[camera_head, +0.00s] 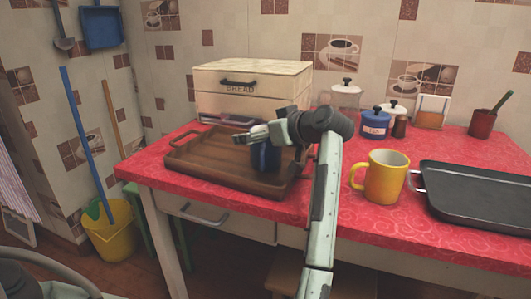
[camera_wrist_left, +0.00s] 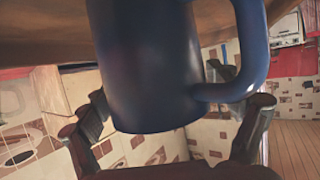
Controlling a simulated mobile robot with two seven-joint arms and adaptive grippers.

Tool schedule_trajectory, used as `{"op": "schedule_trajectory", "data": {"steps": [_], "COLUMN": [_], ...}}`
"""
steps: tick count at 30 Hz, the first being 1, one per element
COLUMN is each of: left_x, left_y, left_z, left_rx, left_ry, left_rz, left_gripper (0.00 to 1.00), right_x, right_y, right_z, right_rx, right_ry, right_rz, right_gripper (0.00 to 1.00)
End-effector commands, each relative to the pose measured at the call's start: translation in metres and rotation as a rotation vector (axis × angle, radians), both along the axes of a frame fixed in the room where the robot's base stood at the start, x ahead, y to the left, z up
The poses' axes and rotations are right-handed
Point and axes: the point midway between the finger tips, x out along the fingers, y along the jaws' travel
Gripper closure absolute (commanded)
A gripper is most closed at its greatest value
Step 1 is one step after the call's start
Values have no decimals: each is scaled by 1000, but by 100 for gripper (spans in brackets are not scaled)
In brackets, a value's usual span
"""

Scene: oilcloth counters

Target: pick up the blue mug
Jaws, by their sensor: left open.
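The blue mug (camera_head: 265,160) stands on the wooden tray (camera_head: 186,172), partly hidden behind my left gripper (camera_head: 240,138). The gripper reaches over the tray with its fingers pointing left in the head view. In the left wrist view the blue mug (camera_wrist_left: 150,65) fills the upper middle, very close, with its handle on the right. The open fingers of my left gripper (camera_wrist_left: 175,118) show on either side of it. I cannot tell whether they touch the mug. My right gripper is not in view.
A yellow mug (camera_head: 385,178) and a black roasting pan (camera_head: 480,190) stand to the right of my arm. A bread box (camera_head: 250,92) stands behind the tray. A blue jar (camera_head: 374,123) and other small containers line the back. Red counter shows between them.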

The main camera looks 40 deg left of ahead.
Motion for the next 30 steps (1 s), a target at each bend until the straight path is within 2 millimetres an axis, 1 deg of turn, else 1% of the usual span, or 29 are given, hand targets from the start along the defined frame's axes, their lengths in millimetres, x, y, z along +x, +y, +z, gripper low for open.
{"op": "schedule_trajectory", "data": {"steps": [5, 18, 21, 27, 30], "left_x": [0, 0, 0, 0, 0], "left_y": [0, 0, 0, 0, 0], "left_z": [0, 0, 1, 2, 10], "left_rx": [0, 0, 2, 1, 1], "left_ry": [0, 0, -2, -3, -4], "left_rz": [0, 0, -1, 0, -1], "left_gripper": [11, 65, 76, 77, 78], "right_x": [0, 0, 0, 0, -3], "right_y": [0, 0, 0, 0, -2], "right_z": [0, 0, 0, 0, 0], "right_rx": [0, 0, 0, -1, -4], "right_ry": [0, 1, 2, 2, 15], "right_rz": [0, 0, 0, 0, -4], "right_gripper": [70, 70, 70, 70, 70]}}
